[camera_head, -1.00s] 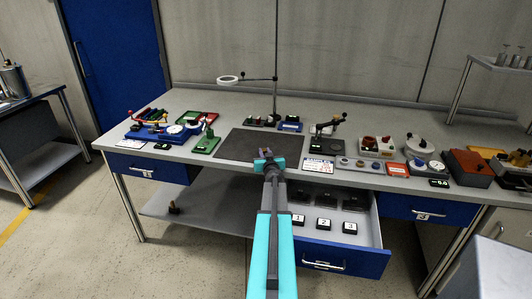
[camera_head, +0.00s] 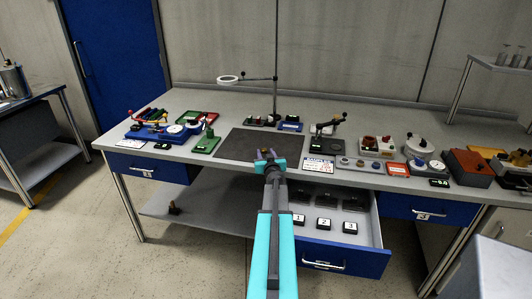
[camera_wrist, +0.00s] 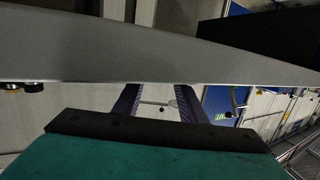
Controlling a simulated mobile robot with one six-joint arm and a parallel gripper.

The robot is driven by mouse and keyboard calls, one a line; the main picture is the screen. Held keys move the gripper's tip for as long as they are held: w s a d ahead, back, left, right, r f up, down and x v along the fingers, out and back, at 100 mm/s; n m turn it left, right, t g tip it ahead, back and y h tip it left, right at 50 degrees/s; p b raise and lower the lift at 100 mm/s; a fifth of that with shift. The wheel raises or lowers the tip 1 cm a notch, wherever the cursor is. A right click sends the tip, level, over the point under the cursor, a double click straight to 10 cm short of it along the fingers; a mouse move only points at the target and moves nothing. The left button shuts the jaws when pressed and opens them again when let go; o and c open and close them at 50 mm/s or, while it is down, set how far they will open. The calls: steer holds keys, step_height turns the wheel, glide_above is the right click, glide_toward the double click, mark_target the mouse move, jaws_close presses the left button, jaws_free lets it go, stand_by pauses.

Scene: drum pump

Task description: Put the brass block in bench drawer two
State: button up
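Bench drawer two (camera_head: 323,264), the blue-fronted middle drawer, is pulled open below the bench top. It holds several dark items, with small blocks marked 1, 2 and 3 near its front. I cannot pick out the brass block with certainty. A small brownish piece (camera_head: 173,207) stands on the lower shelf, too small to identify. My gripper (camera_head: 266,155) is in front of the dark mat at the bench's front edge, left of the open drawer. In the wrist view its two purple fingers (camera_wrist: 160,102) are apart, with nothing visible between them.
The dark mat (camera_head: 262,145) is bare. A blue device (camera_head: 158,131) stands to the left. Several instruments and a sample sign (camera_head: 318,165) stand to the right. Drawer one (camera_head: 148,168) and drawer three (camera_head: 424,209) are shut. A grey surface (camera_head: 485,270) is at lower right.

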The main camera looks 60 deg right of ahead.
steer(key=b+v, duration=0.3)
steer(key=v, duration=0.7)
stand_by(0.3)
stand_by(0.5)
steer(key=shift+r, duration=0.15)
